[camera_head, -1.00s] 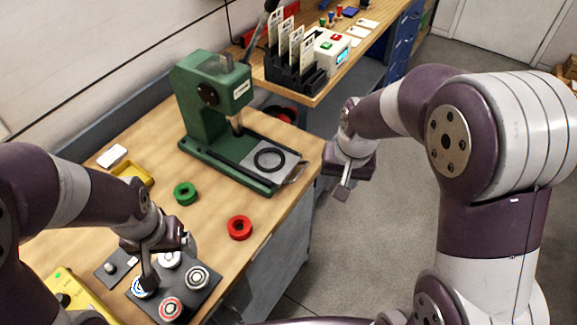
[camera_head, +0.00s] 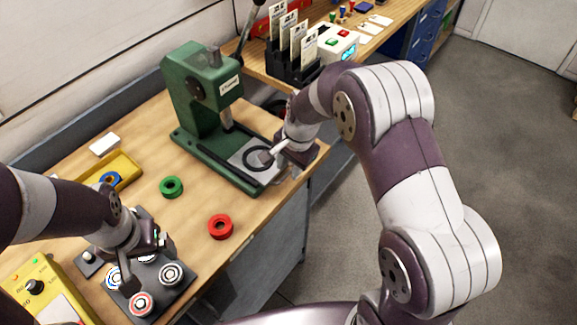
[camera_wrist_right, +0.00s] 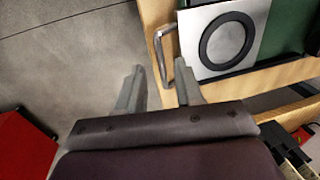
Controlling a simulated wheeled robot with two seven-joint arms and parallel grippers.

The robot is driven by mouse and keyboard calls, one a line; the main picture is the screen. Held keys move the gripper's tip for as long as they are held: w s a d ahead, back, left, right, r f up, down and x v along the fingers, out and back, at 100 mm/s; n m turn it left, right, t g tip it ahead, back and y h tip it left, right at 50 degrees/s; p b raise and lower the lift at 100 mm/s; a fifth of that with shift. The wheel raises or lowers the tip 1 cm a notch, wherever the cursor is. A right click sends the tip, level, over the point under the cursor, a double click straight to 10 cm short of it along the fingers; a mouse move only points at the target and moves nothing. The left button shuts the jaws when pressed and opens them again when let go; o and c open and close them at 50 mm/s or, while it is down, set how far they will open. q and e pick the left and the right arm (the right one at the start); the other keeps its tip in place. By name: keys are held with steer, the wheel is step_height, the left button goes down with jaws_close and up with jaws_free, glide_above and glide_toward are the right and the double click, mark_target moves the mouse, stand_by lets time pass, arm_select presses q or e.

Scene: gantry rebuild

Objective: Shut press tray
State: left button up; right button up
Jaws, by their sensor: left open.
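The green press (camera_head: 205,95) stands on the wooden bench. Its tray, a silver plate (camera_head: 240,159) with a black ring (camera_head: 258,158), lies on the press base in front of the column. In the right wrist view the plate (camera_wrist_right: 260,12) carries a metal loop handle (camera_wrist_right: 160,48) on its left edge. My right gripper (camera_wrist_right: 160,82) is open, its two fingers apart, with the handle near the right finger; I cannot tell whether they touch. In the head view my right gripper (camera_head: 272,153) is over the tray's front end. My left gripper (camera_head: 128,278) is open above a dark board.
The dark board (camera_head: 178,287) holds several round pieces. A green ring (camera_head: 171,187) and a red ring (camera_head: 220,227) lie on the bench. A yellow dish (camera_head: 125,168) and yellow box (camera_head: 50,290) are left.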

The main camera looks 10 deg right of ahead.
steer(key=shift+a+f, duration=0.2)
steer(key=shift+f, duration=0.3)
steer(key=shift+a+f, duration=0.15)
steer(key=shift+f, duration=0.3)
steer(key=shift+d, duration=0.1)
steer(key=shift+w, duration=0.1)
jaws_close()
stand_by(0.5)
